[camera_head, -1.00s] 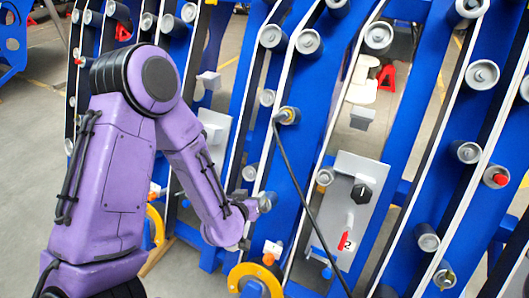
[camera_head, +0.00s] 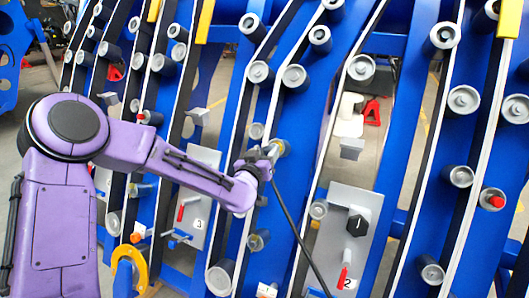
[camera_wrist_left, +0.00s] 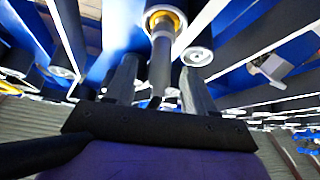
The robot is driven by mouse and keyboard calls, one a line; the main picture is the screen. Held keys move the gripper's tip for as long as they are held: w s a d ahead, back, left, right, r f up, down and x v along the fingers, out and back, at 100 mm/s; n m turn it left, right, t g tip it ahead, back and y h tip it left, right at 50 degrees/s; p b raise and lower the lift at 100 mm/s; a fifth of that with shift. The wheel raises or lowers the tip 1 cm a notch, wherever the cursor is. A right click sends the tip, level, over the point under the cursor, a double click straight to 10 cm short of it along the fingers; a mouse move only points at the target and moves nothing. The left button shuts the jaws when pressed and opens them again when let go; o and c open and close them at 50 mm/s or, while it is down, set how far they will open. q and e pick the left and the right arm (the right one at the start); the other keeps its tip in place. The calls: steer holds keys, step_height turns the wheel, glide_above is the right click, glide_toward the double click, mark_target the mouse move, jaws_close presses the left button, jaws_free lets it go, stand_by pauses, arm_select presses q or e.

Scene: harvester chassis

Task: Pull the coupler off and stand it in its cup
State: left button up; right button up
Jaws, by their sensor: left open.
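The coupler (camera_head: 279,148) is a silver fitting with a yellow ring on the blue chassis, and a black hose (camera_head: 293,215) hangs from it down to the right. In the left wrist view, the coupler (camera_wrist_left: 162,55) points toward me from a round grey port with the yellow ring at its base. My left gripper (camera_head: 267,161) is at the coupler in the head view, partly covering it. In the left wrist view, its open fingers (camera_wrist_left: 163,88) lie either side of the coupler's near end; contact cannot be told. I cannot tell which part is the cup.
Grey rollers (camera_head: 361,68) stick out along the blue beams. A grey panel (camera_head: 343,225) with a black knob (camera_head: 357,225) and red handle (camera_head: 344,275) stands lower right. A yellow-orange curved part (camera_head: 122,262) sits lower left.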

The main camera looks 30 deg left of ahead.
arm_select(q)
steer(key=shift+w, duration=0.3)
jaws_close()
steer(key=shift+s+r+p, duration=0.65)
steer(key=shift+s, duration=0.3)
steer(key=shift+s+r+p, duration=0.3)
steer(key=shift+s+p, duration=0.05)
steer(key=shift+s, duration=0.3)
